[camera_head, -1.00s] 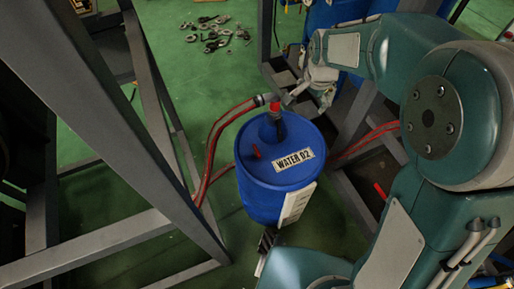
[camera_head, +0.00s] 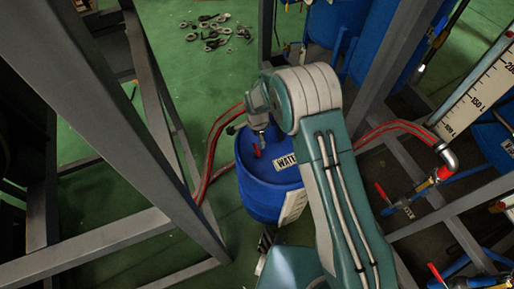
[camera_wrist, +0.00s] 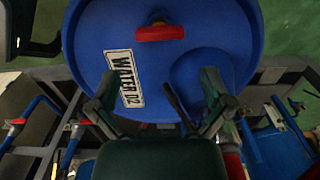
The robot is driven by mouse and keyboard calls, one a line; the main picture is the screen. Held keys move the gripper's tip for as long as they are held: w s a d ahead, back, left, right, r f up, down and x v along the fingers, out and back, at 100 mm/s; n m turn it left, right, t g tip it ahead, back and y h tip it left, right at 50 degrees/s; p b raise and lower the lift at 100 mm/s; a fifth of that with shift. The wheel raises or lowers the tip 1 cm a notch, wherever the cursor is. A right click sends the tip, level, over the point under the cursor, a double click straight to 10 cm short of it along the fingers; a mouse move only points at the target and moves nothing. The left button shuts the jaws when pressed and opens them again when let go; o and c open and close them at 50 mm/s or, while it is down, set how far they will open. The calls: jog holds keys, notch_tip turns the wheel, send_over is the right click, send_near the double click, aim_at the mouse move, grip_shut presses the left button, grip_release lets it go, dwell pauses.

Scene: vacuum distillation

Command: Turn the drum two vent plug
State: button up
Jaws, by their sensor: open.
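The blue drum marked WATER 02 (camera_head: 262,200) stands upright on the green floor. Its red vent plug (camera_head: 256,151) is on the lid, just below my gripper (camera_head: 263,138) in the head view. In the wrist view the plug (camera_wrist: 160,33) is a red T-shaped handle near the top, ahead of my fingertips. My gripper (camera_wrist: 158,80) is open and empty, its fingers spread over the lid (camera_wrist: 150,60). The plug is not between the fingers. The label (camera_wrist: 124,78) lies near the left finger. My arm hides the lid's far right part in the head view.
A grey steel frame (camera_head: 175,200) rises left of the drum. Red hoses (camera_head: 212,145) run beside it. A raised blue fitting (camera_wrist: 200,72) on the lid is close to my right finger. Pipes with red-handled valves (camera_head: 404,205) are at right.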

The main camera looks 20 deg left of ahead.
aim_at(257, 148)
notch_tip(257, 148, down, 8)
jog(key=shift+r, duration=0.15)
jog(key=c, duration=0.8)
